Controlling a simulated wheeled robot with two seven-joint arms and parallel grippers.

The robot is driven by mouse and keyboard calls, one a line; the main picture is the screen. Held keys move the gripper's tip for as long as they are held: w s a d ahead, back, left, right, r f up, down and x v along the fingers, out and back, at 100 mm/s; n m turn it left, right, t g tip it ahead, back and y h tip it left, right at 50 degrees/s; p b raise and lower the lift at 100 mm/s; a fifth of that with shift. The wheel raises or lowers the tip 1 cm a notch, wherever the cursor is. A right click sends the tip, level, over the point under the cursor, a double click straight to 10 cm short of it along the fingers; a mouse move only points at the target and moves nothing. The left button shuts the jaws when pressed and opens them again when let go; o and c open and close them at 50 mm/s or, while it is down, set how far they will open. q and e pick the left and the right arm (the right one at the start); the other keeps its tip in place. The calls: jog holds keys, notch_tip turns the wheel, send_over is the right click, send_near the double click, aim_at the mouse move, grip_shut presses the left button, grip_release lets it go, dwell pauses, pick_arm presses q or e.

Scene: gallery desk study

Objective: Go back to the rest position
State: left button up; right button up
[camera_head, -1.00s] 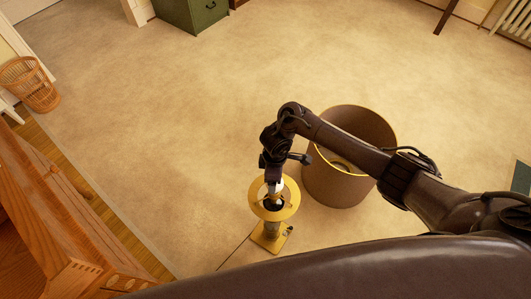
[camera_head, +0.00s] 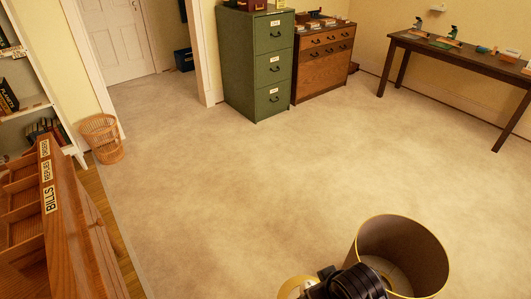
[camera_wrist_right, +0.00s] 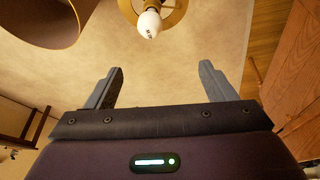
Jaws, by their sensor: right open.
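My right gripper (camera_wrist_right: 163,82) is open and empty in the right wrist view, with its two fingers apart over the carpet. A white bulb (camera_wrist_right: 149,24) sits in the brass-coloured lamp (camera_wrist_right: 180,12) beyond the fingertips, apart from them. In the head view only a dark part of my right arm shows at the bottom edge; its fingers are out of frame. Part of the lamp's yellow ring (camera_head: 292,287) shows beside it. My left gripper is in neither view.
A brown lampshade (camera_head: 437,262) stands on the carpet close to my right arm. A wooden desk organizer (camera_head: 75,235) is at the left, with a wicker basket (camera_head: 101,139) behind. A green cabinet (camera_head: 250,68) and a dark table (camera_head: 450,55) stand at the back. The middle carpet is clear.

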jog(key=s+d+r+m, duration=0.3)
jog(key=s+d, duration=0.3)
notch_tip(320, 180, down, 30)
jog(key=s+f+g, duration=0.1)
jog(key=s+g, duration=0.1)
jog(key=s+d+f, duration=0.2)
jog(key=s+f, duration=0.6)
jog(key=s, duration=0.1)
jog(key=s+d+f+g+h, duration=0.1)
jog(key=s+f, duration=0.8)
jog(key=s, duration=0.1)
jog(key=shift+d+n, duration=0.4)
